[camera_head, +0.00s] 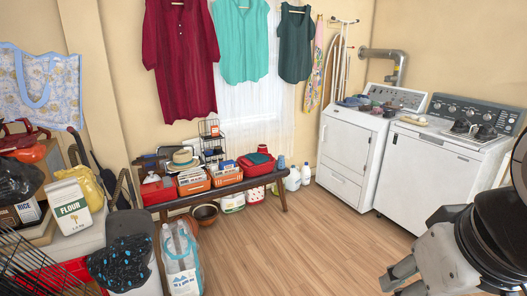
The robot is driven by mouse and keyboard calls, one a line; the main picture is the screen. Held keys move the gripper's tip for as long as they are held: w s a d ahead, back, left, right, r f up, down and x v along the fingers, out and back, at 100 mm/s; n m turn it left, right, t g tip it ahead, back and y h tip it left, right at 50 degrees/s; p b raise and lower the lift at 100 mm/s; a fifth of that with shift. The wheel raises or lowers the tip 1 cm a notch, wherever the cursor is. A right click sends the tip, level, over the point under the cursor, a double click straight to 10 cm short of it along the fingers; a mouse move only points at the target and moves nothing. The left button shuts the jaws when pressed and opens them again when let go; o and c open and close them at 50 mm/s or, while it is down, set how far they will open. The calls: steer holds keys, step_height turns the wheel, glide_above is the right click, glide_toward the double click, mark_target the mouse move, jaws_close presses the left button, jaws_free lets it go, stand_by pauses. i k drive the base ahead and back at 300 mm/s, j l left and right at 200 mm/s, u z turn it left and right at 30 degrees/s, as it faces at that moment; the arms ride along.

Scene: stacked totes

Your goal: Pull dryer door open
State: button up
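Two white laundry machines stand side by side against the right wall. The left machine (375,160) has a silver vent duct (385,56) behind it and looks like the dryer. Its square front door (346,142) looks shut, with a lower panel beneath. The right machine (425,178) has a plain front with a small dark mark near the top. My gripper (393,279) is at the lower right, in front of the machines and well apart from the dryer door. Its fingers point left and are partly cut off by the picture edge; whether they are open is unclear.
Wooden floor (300,245) is clear in the middle. A low bench (225,187) with boxes and a hat stands at the back wall. Bottles (305,174) stand left of the dryer. Small items (365,102) lie on its top. Totes, bags and a flour box (68,206) crowd the left.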

mark_target(346, 143)
steer(key=i, duration=2.15)
steer(key=i+z, duration=0.1)
steer(key=i, duration=0.55)
steer(key=i+j, duration=0.1)
steer(key=i, duration=0.55)
steer(key=i+j+z, duration=0.15)
steer(key=i, duration=0.5)
steer(key=i+j+z, duration=0.15)
steer(key=i+z, duration=0.25)
steer(key=i+j+z, duration=0.8)
steer(key=i+l, duration=0.05)
steer(key=l, duration=0.05)
